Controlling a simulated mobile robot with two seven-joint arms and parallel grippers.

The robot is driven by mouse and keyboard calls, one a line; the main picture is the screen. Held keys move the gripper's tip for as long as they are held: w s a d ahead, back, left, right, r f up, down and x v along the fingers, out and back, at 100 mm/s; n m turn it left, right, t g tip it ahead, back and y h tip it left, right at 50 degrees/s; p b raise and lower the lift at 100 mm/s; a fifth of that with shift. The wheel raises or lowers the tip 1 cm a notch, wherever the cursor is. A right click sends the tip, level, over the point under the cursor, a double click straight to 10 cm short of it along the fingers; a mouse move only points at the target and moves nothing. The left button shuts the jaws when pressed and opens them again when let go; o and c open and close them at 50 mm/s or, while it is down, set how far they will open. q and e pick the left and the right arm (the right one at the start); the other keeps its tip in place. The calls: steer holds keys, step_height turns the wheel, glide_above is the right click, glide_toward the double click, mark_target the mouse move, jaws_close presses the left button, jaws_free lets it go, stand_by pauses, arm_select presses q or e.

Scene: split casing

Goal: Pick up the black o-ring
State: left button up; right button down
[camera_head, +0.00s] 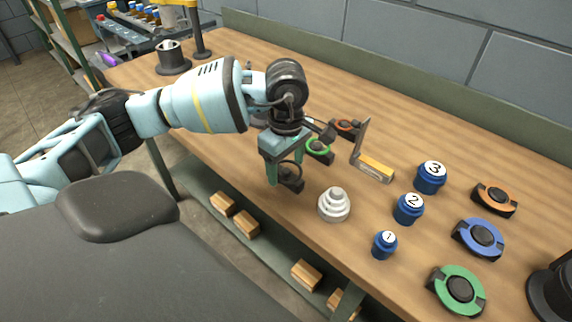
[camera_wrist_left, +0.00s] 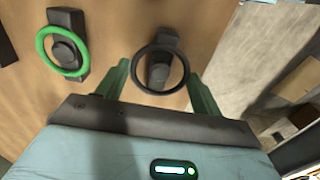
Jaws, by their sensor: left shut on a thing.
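The black o-ring (camera_wrist_left: 161,92) is between the two green fingers of my left gripper (camera_wrist_left: 160,72) in the left wrist view, with a fingertip at each side of it. The gripper is shut on the ring. A black holder (camera_wrist_left: 169,38) with a round peg shows through the ring. I cannot tell whether the ring still touches the holder. In the head view my left gripper (camera_head: 285,170) points down over the same holder (camera_head: 293,185), near the table's front edge. My right gripper is not in view.
A green ring on a holder (camera_head: 319,150) lies just behind, beside an orange one (camera_head: 344,126) and a metal bracket (camera_head: 373,165). A white stepped cone (camera_head: 334,204) stands to the right. Numbered blue caps (camera_head: 408,208) and more ring parts (camera_head: 477,238) lie farther right.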

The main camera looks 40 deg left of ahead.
arm_select(q)
steer(key=r, duration=0.3)
steer(key=shift+s+a+r, duration=0.15)
steer(key=shift+s+r, duration=0.15)
steer(key=shift+r, duration=0.1)
steer(key=s+a+b, duration=0.1)
steer(key=s+a, duration=0.1)
steer(key=s, duration=0.5)
steer(key=s+a+r+b, duration=0.1)
steer(key=s+a, duration=0.2)
steer(key=s, duration=0.4)
steer(key=shift+s+r, duration=0.25)
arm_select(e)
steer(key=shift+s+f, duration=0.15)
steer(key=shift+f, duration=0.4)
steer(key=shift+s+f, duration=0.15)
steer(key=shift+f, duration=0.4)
